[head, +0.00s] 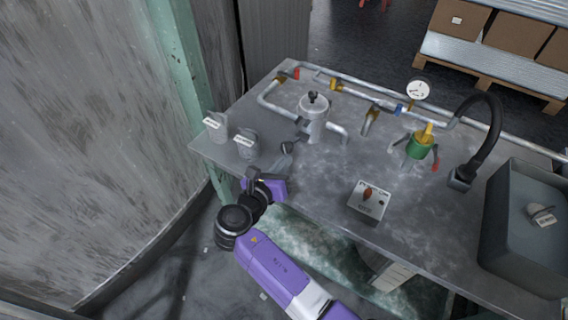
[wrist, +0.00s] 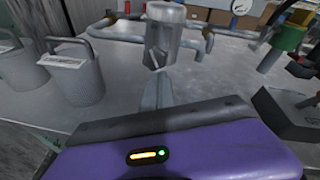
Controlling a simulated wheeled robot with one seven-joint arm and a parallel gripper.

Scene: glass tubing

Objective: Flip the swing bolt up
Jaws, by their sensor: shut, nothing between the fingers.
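A grey cylindrical vessel (head: 314,122) with a black knob on its lid stands on the grey bench. It also shows at the top of the wrist view (wrist: 166,28). A small bracket on its near side (wrist: 153,58) seems to carry the swing bolt, which appears to hang down; it is too small to tell clearly. My gripper (head: 287,148) is at the bench's near side, in front of and below the bracket. In the wrist view its fingers (wrist: 163,90) are together and empty, pointing at the vessel with a gap between.
Two grey canisters with handles (head: 217,127) (head: 246,144) stand left of my gripper. Pipes with valves and a gauge (head: 418,90) run behind the vessel. A switch box (head: 369,201), a green valve (head: 419,147) and a dark bin (head: 525,228) are to the right.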

